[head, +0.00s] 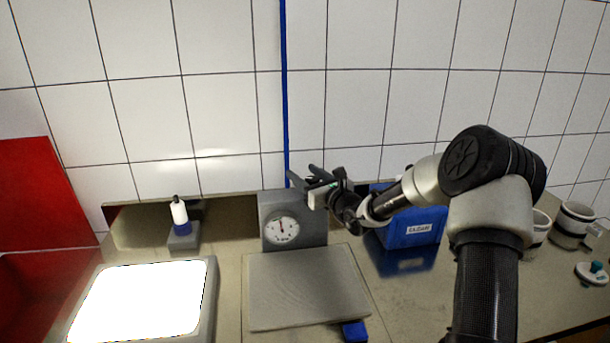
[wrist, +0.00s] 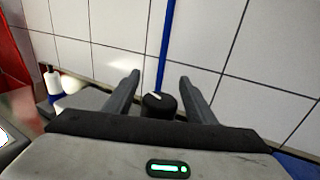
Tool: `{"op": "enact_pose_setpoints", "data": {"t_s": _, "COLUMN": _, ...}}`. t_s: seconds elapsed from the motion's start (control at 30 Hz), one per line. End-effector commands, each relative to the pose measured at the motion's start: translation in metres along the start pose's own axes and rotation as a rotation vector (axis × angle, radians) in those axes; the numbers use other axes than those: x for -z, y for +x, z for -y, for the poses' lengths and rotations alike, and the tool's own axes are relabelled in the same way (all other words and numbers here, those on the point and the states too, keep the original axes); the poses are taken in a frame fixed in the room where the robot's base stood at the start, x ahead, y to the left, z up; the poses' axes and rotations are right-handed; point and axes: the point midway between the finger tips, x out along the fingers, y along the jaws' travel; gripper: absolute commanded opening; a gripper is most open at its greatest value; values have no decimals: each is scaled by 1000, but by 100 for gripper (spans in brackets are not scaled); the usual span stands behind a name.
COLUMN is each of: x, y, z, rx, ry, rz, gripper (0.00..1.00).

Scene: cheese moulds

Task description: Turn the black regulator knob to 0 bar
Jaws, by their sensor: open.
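The black regulator knob (wrist: 158,106) shows in the wrist view, round with a white mark on its top that points to the upper left. It sits between the two fingers of my open gripper (wrist: 159,77), with a gap on either side. In the head view my gripper (head: 302,174) is above the top of a grey upright housing (head: 305,208); I cannot make out the knob there. A round white gauge (head: 282,230) is on the housing's front. Its needle points about straight up, and its numbers are too small to read.
A blue pipe (head: 285,90) runs down the tiled wall behind the housing. A grey plate (head: 300,285) lies in front. A blue bin marked CLEAN (head: 408,232) stands close on the right. A bright panel (head: 140,300) and a white bottle (head: 180,214) are left.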

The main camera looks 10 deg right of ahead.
Motion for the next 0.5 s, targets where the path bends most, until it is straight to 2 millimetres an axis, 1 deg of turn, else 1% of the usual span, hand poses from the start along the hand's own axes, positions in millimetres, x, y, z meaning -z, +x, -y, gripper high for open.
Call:
{"op": "enact_pose_setpoints", "data": {"t_s": 0.13, "x": 0, "y": 0, "z": 0, "rx": 0, "ry": 0, "rz": 0, "gripper": 51}}
{"op": "enact_pose_setpoints", "data": {"t_s": 0.17, "x": 0, "y": 0, "z": 0, "rx": 0, "ry": 0, "rz": 0, "gripper": 47}}
{"op": "enact_pose_setpoints", "data": {"t_s": 0.3, "x": 0, "y": 0, "z": 0, "rx": 0, "ry": 0, "rz": 0, "gripper": 24}}
{"op": "enact_pose_setpoints", "data": {"t_s": 0.4, "x": 0, "y": 0, "z": 0, "rx": 0, "ry": 0, "rz": 0, "gripper": 10}}
{"op": "enact_pose_setpoints", "data": {"t_s": 0.5, "x": 0, "y": 0, "z": 0, "rx": -2, "ry": -1, "rz": 0, "gripper": 10}}
